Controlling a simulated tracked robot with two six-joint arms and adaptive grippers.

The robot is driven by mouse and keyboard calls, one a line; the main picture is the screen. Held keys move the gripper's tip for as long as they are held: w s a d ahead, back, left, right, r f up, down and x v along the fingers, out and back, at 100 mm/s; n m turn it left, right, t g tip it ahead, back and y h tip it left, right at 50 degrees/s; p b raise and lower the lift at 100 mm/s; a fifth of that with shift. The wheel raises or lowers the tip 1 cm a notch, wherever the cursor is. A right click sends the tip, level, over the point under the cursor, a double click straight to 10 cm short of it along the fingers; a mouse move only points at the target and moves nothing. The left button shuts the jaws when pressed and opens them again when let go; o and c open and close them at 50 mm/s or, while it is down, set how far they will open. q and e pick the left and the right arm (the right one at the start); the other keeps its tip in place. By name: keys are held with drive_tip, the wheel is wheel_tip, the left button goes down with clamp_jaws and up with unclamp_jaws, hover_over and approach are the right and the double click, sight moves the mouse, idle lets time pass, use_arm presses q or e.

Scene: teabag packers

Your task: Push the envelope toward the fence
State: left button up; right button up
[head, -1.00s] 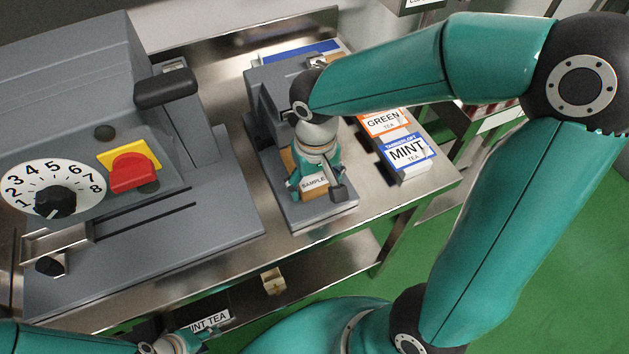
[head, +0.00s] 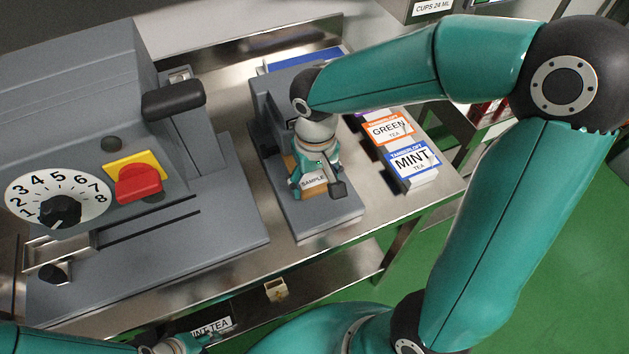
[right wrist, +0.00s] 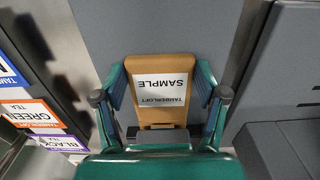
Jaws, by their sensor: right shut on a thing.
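The envelope (right wrist: 161,62) is brown with a white "SAMPLE" label. It lies on the flat grey base (head: 335,218) of a small machine on the steel bench, and in the head view part of the envelope (head: 313,192) shows under my gripper. My right gripper (head: 317,183) is above it, with its fingers down along both sides of the envelope, shut on it. The raised grey part (head: 267,125) of the machine stands behind; I cannot tell for sure which part is the fence. My left gripper (head: 178,345) is at the bottom edge, mostly cut off; its opening is unclear.
A large grey machine with a dial (head: 60,211) and red knob (head: 138,183) stands on the left. Mint (head: 413,163) and green tea boxes (head: 388,130) sit right of the small machine.

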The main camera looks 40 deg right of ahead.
drive_tip(key=o, duration=1.2)
drive_tip(key=shift+r, duration=0.15)
wheel_tip(320, 180, up, 12)
drive_tip(key=shift+f, duration=0.15)
